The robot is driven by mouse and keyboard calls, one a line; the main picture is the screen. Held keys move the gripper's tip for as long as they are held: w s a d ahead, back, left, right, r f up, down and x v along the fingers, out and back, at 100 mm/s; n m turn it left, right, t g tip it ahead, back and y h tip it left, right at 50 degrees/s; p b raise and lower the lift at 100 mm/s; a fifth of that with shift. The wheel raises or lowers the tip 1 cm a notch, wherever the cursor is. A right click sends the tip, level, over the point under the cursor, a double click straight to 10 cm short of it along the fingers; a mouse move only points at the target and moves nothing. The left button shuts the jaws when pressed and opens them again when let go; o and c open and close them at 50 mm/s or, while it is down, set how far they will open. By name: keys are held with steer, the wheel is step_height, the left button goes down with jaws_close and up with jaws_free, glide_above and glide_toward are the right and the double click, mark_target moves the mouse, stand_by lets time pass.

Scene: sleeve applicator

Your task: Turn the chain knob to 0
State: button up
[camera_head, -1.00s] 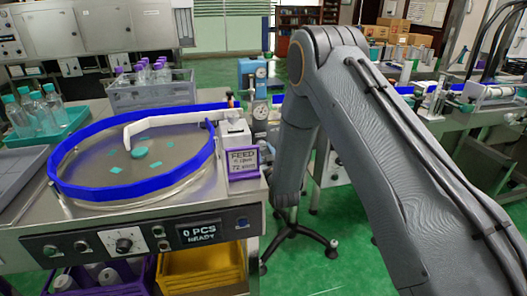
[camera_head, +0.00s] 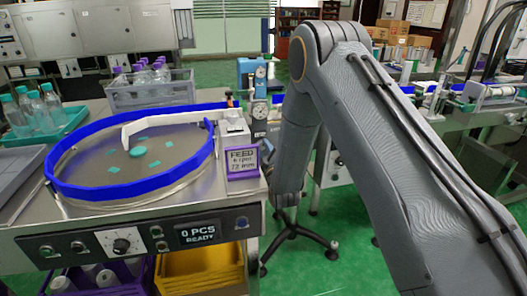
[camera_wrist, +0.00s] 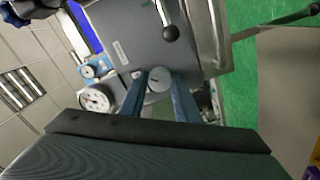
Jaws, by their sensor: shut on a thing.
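In the wrist view a small round grey knob (camera_wrist: 159,79) with a short dark pointer mark sits on a dark grey machine panel. My gripper (camera_wrist: 160,82) has its two blue-grey fingers on either side of it, closed on its rim. I cannot read any scale or number around the knob, so its setting is not clear. In the head view my arm hides the knob and my gripper.
A lever with a black ball (camera_wrist: 170,33) stands just above the knob in the wrist view. White dial gauges (camera_wrist: 95,98) are to its left. In the head view a blue-rimmed turntable (camera_head: 130,190) and a bottle crate (camera_head: 150,94) stand left of my arm.

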steer(key=n, duration=0.4)
steer(key=shift+n, duration=2)
steer(key=o, duration=1)
steer(key=shift+o, duration=0.2)
steer(key=v, duration=0.8)
steer(key=shift+b, duration=0.45)
steer(key=shift+r, duration=0.1)
